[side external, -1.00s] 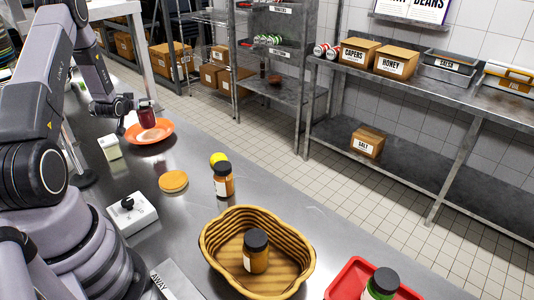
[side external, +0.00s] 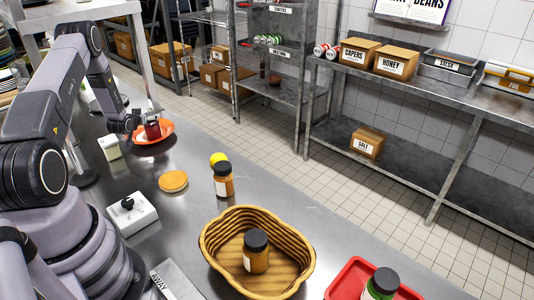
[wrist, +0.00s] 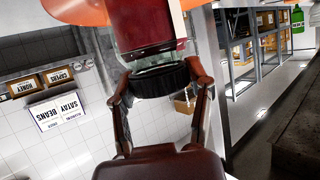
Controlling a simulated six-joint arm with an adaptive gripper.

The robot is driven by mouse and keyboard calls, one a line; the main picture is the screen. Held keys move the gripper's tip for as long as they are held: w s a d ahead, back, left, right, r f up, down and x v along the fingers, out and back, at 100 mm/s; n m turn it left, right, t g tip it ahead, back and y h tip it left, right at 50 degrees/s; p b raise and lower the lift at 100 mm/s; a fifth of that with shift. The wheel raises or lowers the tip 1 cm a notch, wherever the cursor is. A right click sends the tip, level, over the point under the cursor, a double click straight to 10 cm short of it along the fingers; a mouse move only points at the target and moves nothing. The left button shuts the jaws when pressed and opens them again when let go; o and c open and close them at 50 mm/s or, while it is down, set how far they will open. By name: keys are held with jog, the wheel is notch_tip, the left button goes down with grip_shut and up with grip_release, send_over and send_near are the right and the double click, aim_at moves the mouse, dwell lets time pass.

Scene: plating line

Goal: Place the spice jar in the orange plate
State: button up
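The spice jar (side external: 153,131) is dark red with a black lid. In the side view it is at the orange plate (side external: 139,139), within the plate's outline. I cannot tell whether its base touches the plate. My gripper (side external: 138,126) is beside the jar on its left. In the wrist view, my gripper's fingers (wrist: 163,84) flank the black lid and appear to press on it, with the jar's red body (wrist: 147,30) beyond. The orange plate (wrist: 80,10) shows at the top edge, partly hidden by the jar.
An amber jar (side external: 223,181), a yellow ball (side external: 217,158) and an orange-brown disc (side external: 173,181) stand nearby. A switch box (side external: 131,213), a wicker basket (side external: 212,236) with a jar, and a red tray (side external: 347,284) lie nearer.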

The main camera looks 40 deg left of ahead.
jog(key=o, duration=0.4)
jog(key=shift+r, duration=0.1)
jog(key=v, duration=1.2)
jog(key=w+d+r+m+h, duration=0.2)
jog(key=w+d+r, duration=0.25)
jog(key=r, duration=0.25)
jog(key=w+d+r+m+h, duration=0.1)
jog(key=w+d+r, duration=0.2)
jog(key=d+r, duration=0.4)
jog(key=d+r+m+g+h, duration=0.1)
jog(key=d+r+h, duration=0.1)
jog(key=d+r, duration=0.6)
jog(key=s+d+r+m+g+h, duration=0.1)
jog(key=s+d+r, duration=0.2)
jog(key=s+d, duration=0.3)
jog(key=s+d+r+m+g+h, duration=0.1)
jog(key=s+d+r, duration=0.25)
jog(key=d, duration=0.45)
jog(key=s+d+m+h, duration=0.1)
jog(key=s+d, duration=0.2)
jog(key=s, duration=0.3)
jog(key=s+d+m+g+h, duration=0.1)
jog(key=s+d, duration=0.2)
jog(key=s, duration=0.4)
jog(key=shift+d+g, duration=0.25)
jog(key=shift+g, duration=0.05)
jog(key=shift+r, duration=0.15)
